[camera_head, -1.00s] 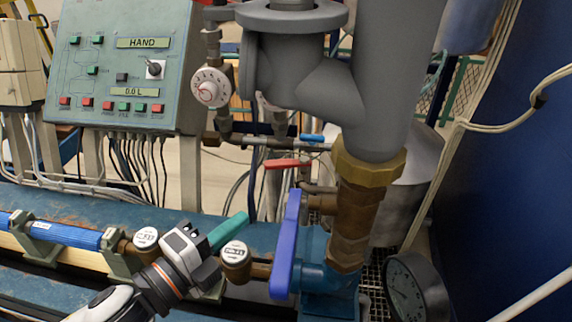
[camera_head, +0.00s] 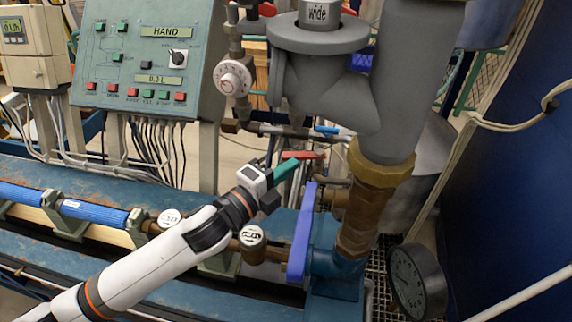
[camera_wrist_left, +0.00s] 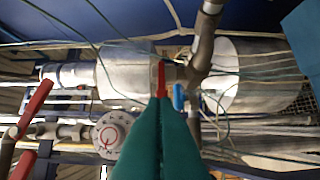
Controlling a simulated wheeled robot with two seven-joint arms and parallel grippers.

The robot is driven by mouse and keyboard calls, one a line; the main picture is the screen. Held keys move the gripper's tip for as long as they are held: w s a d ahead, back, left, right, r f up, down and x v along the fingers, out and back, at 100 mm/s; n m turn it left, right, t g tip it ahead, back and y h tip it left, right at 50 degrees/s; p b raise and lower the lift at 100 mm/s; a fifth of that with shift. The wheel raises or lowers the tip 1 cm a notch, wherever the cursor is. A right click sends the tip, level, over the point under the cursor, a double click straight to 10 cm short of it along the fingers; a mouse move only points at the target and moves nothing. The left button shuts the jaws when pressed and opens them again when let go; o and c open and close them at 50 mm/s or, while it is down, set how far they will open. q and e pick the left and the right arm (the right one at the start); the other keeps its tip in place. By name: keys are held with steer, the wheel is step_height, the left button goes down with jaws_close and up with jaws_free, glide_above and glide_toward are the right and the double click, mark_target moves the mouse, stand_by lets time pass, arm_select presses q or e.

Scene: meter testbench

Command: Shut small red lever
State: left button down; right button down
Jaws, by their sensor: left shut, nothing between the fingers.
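The small red lever (camera_head: 305,155) lies roughly level on the thin pipework behind the big blue handle in the head view. In the left wrist view the red lever (camera_wrist_left: 161,78) points straight up the picture from the fingertips. My left gripper (camera_head: 294,164), with green fingers, is shut and empty, its tips just left of and below the lever. In the wrist view the gripper (camera_wrist_left: 160,101) overlaps the lever's near end. I cannot tell whether they touch. My right gripper is not in view.
A small blue lever (camera_head: 327,130) sits just behind the red one. The large blue handle (camera_head: 302,232) and brass pipe (camera_head: 362,215) stand close on the right. A white dial (camera_head: 232,78) is above left. Larger red levers (camera_wrist_left: 36,107) show in the wrist view.

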arm_select(q)
steer(key=shift+w+a+r+p, duration=0.2)
steer(key=shift+w+a+p, duration=0.15)
steer(key=shift+w+p, duration=0.25)
steer(key=shift+w+a, duration=0.1)
steer(key=shift+w, duration=0.25)
steer(key=shift+f, duration=0.1)
steer(key=shift+a, duration=0.1)
